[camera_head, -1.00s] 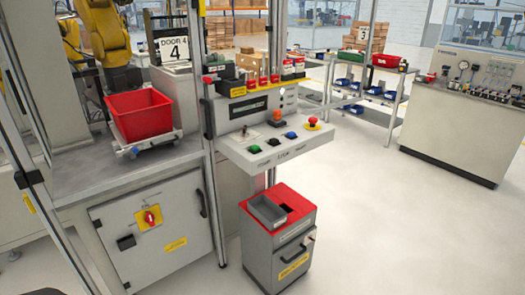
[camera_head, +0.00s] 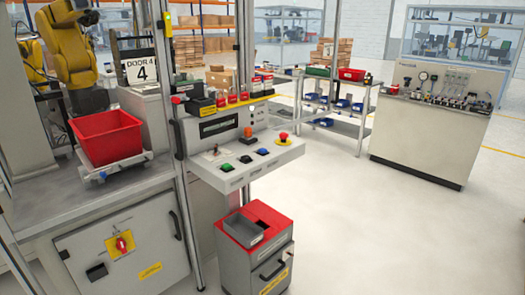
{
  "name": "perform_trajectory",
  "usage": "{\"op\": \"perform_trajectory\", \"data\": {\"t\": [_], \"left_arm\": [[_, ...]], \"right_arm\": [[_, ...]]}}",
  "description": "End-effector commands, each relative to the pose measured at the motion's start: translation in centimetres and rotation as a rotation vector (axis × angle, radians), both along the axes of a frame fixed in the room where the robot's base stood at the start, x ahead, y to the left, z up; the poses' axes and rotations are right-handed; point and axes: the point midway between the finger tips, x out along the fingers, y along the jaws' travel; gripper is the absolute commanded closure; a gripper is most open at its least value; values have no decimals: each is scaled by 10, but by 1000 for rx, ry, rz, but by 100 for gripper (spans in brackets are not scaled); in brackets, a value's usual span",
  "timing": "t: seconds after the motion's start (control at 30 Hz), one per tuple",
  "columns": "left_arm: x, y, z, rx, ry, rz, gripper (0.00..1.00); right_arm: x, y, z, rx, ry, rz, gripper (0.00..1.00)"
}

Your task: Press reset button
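A control panel (camera_head: 247,171) with a sloped light-grey face stands at the middle of the head view. On its face are a green button (camera_head: 227,167), a black button (camera_head: 245,159), a blue button (camera_head: 263,152) and a red emergency-stop knob on a yellow base (camera_head: 283,138). A small lever or key switch sits at the panel's left. An orange part (camera_head: 248,132) is on the upright section above. The labels under the buttons are too small to read, so I cannot tell which one is reset. Neither of my grippers is in view.
A grey cabinet with a red top (camera_head: 264,222) stands on the floor below the panel. To the left is a workbench cabinet (camera_head: 130,244) with a red bin (camera_head: 106,137) on it. A shelf rack (camera_head: 335,107) and a grey console (camera_head: 428,131) stand behind. Floor at right is clear.

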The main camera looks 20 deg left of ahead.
Motion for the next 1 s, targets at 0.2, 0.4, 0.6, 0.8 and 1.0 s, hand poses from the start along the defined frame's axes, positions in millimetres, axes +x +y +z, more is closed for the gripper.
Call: {"op": "perform_trajectory", "data": {"t": [0.2,0.4,0.6,0.8,1.0], "left_arm": [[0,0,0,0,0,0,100],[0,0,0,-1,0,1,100],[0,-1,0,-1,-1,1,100],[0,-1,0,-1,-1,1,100],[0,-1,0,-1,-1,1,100]], "right_arm": [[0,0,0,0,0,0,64],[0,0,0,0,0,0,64],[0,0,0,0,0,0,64],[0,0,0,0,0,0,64],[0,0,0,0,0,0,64]]}}
